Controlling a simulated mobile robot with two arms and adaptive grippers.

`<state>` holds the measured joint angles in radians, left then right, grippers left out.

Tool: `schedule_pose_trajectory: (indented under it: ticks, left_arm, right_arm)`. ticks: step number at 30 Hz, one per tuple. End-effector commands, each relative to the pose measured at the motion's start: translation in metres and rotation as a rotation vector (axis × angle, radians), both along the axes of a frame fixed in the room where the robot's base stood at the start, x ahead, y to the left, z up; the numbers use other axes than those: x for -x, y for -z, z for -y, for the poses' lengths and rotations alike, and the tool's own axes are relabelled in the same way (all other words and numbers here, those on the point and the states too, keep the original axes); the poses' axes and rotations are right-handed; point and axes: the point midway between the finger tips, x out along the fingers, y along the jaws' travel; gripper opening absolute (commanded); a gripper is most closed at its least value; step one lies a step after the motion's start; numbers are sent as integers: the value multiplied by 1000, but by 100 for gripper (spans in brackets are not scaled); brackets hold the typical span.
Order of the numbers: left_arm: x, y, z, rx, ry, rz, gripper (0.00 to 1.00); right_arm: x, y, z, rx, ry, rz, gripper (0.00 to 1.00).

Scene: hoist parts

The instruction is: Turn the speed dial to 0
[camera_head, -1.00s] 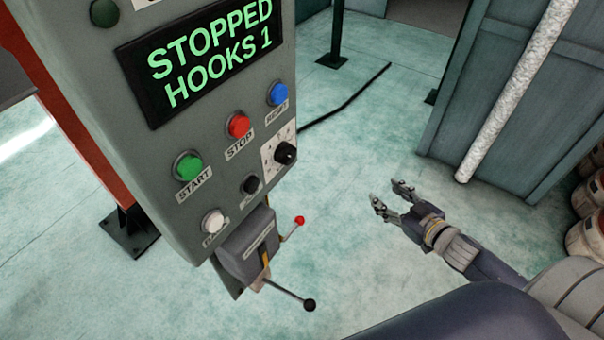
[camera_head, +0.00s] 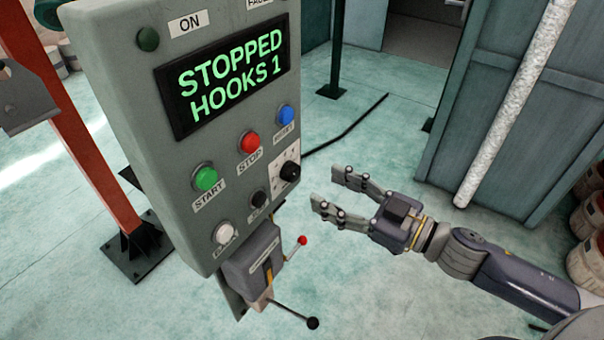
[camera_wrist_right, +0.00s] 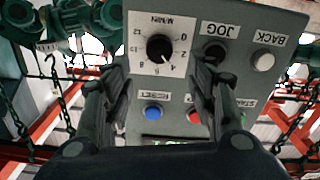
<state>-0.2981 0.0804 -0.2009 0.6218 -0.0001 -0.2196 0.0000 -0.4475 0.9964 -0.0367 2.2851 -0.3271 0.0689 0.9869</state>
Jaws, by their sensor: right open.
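The speed dial (camera_head: 290,171) is a black round knob on a white scale plate at the right edge of the grey control panel (camera_head: 140,110). In the right wrist view the panel is upside down, and the dial (camera_wrist_right: 159,48) shows on a plate marked M/MIN, its pale mark toward the 4. My right gripper (camera_head: 328,188) is open and empty, its fingertips pointing at the dial from the right, apart from it. In the wrist view the fingers (camera_wrist_right: 152,80) stand on either side below the dial. My left gripper is not in view.
Start (camera_head: 206,179), stop (camera_head: 251,142) and reset (camera_head: 285,115) buttons sit close to the dial. A red-tipped lever (camera_head: 302,240) and a black-knobbed lever (camera_head: 312,323) stick out below. The display (camera_head: 225,82) reads STOPPED HOOKS 1.

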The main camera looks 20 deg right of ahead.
Motion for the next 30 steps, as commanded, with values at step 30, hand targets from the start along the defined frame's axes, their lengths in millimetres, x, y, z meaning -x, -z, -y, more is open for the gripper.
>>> schedule_pose_trajectory:
  ticks: [30]
  left_arm:
    - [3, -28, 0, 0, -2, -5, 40]
  right_arm:
    - [-59, 0, -46, 2, 1, -1, 52]
